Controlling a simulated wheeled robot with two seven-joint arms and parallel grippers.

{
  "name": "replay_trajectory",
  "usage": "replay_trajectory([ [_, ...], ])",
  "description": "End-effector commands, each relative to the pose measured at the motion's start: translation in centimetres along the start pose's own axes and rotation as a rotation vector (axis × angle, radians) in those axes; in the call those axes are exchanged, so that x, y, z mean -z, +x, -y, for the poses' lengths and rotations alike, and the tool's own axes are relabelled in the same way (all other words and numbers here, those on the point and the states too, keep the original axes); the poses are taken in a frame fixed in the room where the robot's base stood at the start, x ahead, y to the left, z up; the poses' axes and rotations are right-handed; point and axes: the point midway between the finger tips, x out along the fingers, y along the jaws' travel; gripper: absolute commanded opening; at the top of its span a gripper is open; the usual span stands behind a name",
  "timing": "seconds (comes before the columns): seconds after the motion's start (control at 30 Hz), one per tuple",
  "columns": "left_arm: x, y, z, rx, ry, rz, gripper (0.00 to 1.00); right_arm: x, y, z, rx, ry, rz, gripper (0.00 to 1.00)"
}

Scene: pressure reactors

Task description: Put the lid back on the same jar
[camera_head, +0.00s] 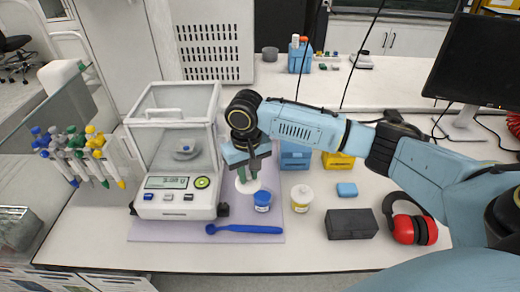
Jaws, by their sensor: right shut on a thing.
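My right gripper (247,172) points down over the mat, just right of the balance. It is shut on a small white round thing (248,186), which looks like the lid; the fingers partly cover it. A small jar with blue on it (262,201) stands upright just right of and in front of the gripper. A jar with a yellow label (301,198) stands farther right, apart from the gripper. I cannot tell whether the white thing touches anything below it. My left gripper is not in view.
A balance (178,160) with a glass draft shield stands left of the gripper. A blue spoon (243,229) lies in front on the lilac mat (160,232). A black box (352,223), a blue block (347,189) and red earmuffs (410,228) lie right. Pipettes (85,155) hang left.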

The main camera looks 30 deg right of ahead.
Motion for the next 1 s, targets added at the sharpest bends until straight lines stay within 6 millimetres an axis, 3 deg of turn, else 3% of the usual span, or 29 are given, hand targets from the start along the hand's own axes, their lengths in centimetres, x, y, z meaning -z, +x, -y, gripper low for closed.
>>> replay_trajectory([
  [0.03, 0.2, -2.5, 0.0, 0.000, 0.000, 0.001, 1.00, 0.3, -0.8, -0.7, -0.001, 0.011, 0.006, 0.00],
  [0.1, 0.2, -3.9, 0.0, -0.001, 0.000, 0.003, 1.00, 0.7, -0.4, -1.8, -0.001, 0.019, 0.005, 0.00],
  [0.23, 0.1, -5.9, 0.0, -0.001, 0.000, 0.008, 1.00, 1.0, 0.3, -3.5, 0.000, 0.027, 0.003, 0.00],
  [0.4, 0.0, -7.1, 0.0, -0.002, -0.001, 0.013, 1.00, 1.1, 1.1, -4.7, 0.000, 0.028, -0.001, 0.00],
  [0.67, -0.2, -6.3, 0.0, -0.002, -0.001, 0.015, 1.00, 1.1, 2.0, -5.0, 0.000, 0.028, -0.003, 0.00],
  [1.0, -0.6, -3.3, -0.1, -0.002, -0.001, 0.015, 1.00, 1.1, 4.3, -5.0, 0.000, 0.028, -0.003, 0.00],
])
